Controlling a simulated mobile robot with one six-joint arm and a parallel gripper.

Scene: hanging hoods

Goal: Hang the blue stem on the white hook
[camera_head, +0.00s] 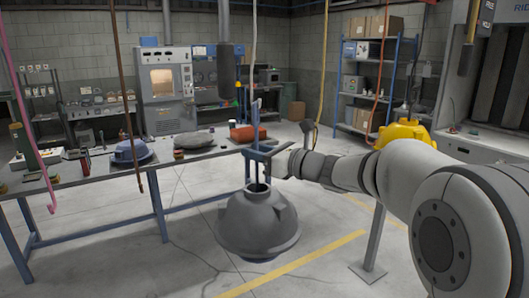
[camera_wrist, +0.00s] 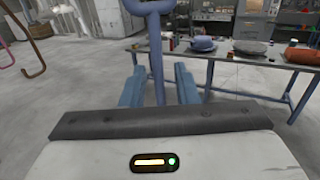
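The blue stem (camera_head: 256,122) rises upright from a dark grey hood (camera_head: 258,222) that is clear of the floor in front of the table. The white hook's long pale rod (camera_head: 254,45) hangs from above. In the head view its lower end is close to the stem top; I cannot tell whether they touch. It does not show in the wrist view.
Other hanging hooks are pink (camera_head: 20,105), brown (camera_head: 127,90), yellow (camera_head: 322,75) and orange (camera_head: 378,70). A blue-legged table (camera_head: 108,192) with a blue hood (camera_head: 133,152) and a grey one (camera_head: 193,140) stands behind at left. A yellow hood (camera_head: 405,130) is at right.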

